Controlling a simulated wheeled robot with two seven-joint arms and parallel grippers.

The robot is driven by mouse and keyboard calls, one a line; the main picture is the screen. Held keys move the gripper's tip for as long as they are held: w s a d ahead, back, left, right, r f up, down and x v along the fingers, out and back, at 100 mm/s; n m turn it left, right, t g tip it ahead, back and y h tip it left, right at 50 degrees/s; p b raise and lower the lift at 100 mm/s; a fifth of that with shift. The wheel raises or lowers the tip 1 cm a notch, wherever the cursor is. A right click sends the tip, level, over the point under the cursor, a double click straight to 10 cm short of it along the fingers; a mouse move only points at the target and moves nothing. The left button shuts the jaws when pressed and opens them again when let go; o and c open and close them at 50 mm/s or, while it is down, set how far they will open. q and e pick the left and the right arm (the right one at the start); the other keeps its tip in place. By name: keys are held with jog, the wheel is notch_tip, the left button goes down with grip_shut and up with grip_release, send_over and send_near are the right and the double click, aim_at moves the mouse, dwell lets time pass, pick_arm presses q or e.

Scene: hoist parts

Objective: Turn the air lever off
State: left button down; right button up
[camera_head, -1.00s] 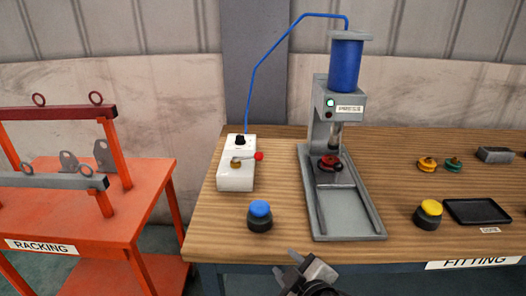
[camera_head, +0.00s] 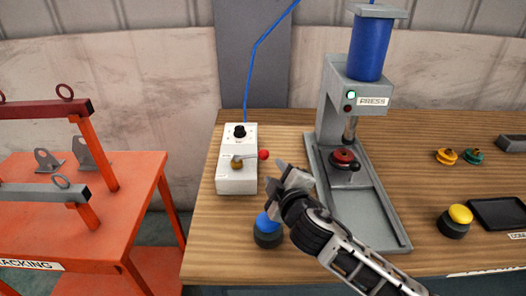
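The air lever (camera_head: 250,157) is on the front of a white box (camera_head: 237,182) at the back left of the wooden bench. It has a brass pivot and a grey arm that points right to a red knob (camera_head: 263,155). My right gripper (camera_head: 275,174) comes in from the lower right and stands just right of and below the red knob, apart from it in the picture. Its two fingers look spread, with nothing between them. My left gripper is not in view.
A press (camera_head: 362,140) with a blue cylinder stands right of the box. A blue button (camera_head: 268,224) is partly behind my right gripper. A yellow button (camera_head: 456,220) and a black tray (camera_head: 500,213) lie at right. An orange rack (camera_head: 115,220) stands left of the bench.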

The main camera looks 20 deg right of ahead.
aim_at(265, 157)
jog(key=x, duration=1)
jog(key=shift+w+f+p, duration=0.2)
jog(key=shift+w+p, duration=0.1)
jog(key=shift+w, duration=0.3)
jog(key=shift+c, duration=0.4)
